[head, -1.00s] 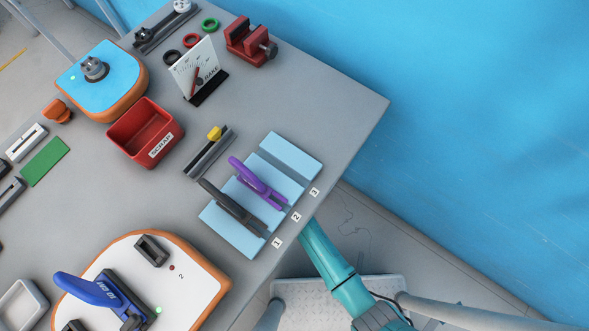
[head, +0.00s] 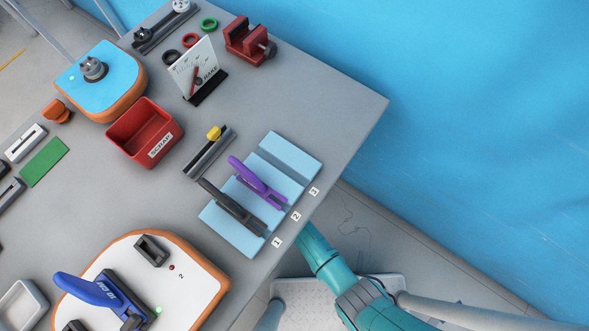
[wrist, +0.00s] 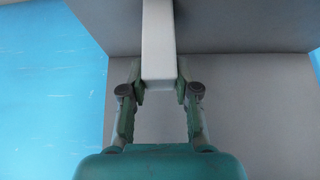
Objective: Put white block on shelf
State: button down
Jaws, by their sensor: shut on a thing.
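In the wrist view a long white block (wrist: 158,45) runs up from between the fingertips of my gripper (wrist: 159,86). My gripper is shut on the block's near end, one finger on each side. The block's far end is cut off by the top of the frame. A grey panel (wrist: 240,25) lies behind the block, with a second grey surface (wrist: 255,110) meeting it below; I cannot tell for sure whether these are the shelf. In the head view my gripper and the block are out of sight; only part of my teal arm shows at the table's lower right edge.
The grey table (head: 330,115) holds a light blue rack (head: 285,155) with black (head: 232,207) and purple (head: 255,180) tools. A red bin (head: 145,133), a dial stand (head: 197,72) and a red vise (head: 250,42) stand farther back. Blue wall at right.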

jog(key=c, duration=0.9)
grip_release()
jog(key=shift+o, duration=0.2)
jog(key=s+a+r, duration=0.4)
jog(key=s+a, duration=0.5)
jog(key=s, duration=0.2)
jog(key=shift+s+r, duration=0.15)
jog(key=shift+s, duration=0.15)
